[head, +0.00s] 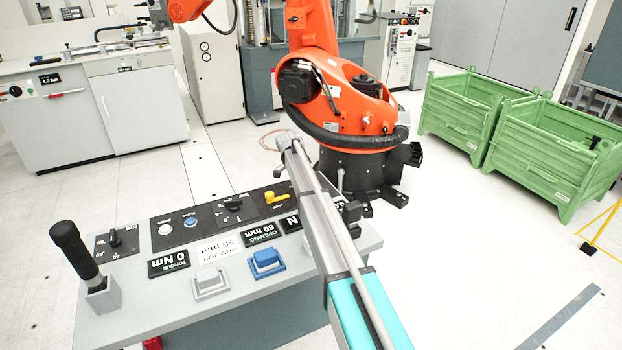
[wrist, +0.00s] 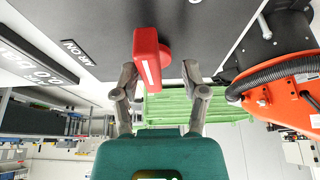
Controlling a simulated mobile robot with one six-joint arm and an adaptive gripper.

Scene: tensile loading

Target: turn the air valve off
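The air valve (wrist: 148,62) shows in the wrist view as a red lever with a white stripe and a round red hub, on a grey surface beside an "AIR ON" label (wrist: 82,51). My gripper (wrist: 158,78) is open, its two grey fingers on either side of the lever. The left finger is close to the lever, and a wider gap shows on the right. I cannot tell whether either finger touches it. In the head view my arm crosses the right part of the console (head: 215,262), and I cannot make out the valve or my gripper there.
The console carries a black joystick (head: 75,247), a blue button (head: 265,260), a white button (head: 209,279) and a yellow lever (head: 276,196). An orange robot (head: 340,95) stands behind it. Green crates (head: 550,150) stand at right, with open floor before them.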

